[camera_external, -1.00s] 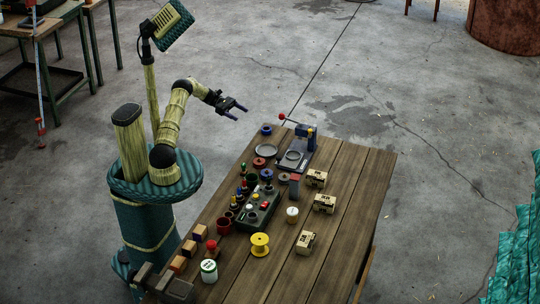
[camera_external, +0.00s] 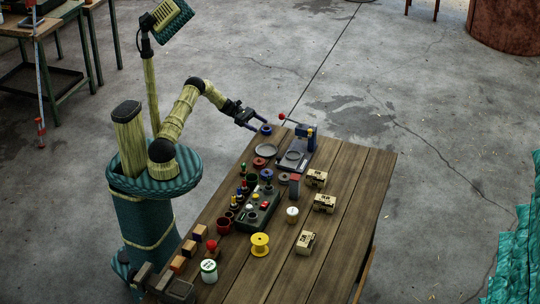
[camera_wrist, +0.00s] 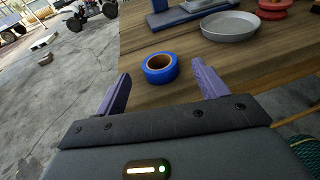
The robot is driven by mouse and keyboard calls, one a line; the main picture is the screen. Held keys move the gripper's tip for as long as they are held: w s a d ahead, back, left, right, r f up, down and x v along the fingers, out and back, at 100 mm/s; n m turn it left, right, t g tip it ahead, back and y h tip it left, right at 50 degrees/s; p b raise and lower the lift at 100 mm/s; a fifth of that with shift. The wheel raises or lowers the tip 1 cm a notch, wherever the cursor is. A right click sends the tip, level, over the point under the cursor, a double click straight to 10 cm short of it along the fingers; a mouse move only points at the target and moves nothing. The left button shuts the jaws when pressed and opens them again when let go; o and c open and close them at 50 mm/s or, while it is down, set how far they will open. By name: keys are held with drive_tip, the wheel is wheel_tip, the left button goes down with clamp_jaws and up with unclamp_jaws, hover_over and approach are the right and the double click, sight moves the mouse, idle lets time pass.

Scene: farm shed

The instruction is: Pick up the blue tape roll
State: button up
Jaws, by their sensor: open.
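The blue tape roll (camera_wrist: 160,76) lies flat near the table's edge, its brown core facing up in the wrist view. In the external view the blue tape roll (camera_external: 266,129) is at the far left corner of the wooden table. My gripper (camera_wrist: 160,88) is open and empty, with its two purple fingers spread on either side of the roll's line. In the external view my gripper (camera_external: 256,124) is close beside the roll, on its left. I cannot tell whether a finger touches it.
A grey round dish (camera_external: 266,151) and a red roll (camera_external: 259,163) stand near the tape roll. A blue-grey device with a red-knobbed lever (camera_external: 304,136) stands to its right. Small boxes (camera_external: 324,203) and a yellow spool (camera_external: 260,245) are farther along the table (camera_external: 345,215).

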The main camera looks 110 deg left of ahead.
sight(266, 129)
drive_tip(key=shift+w, duration=0.15)
drive_tip(key=p+x, duration=0.2)
drive_tip(key=x, duration=0.3)
drive_tip(key=shift+w+f, duration=0.1)
idle(0.6)
drive_tip(key=c, duration=1.1)
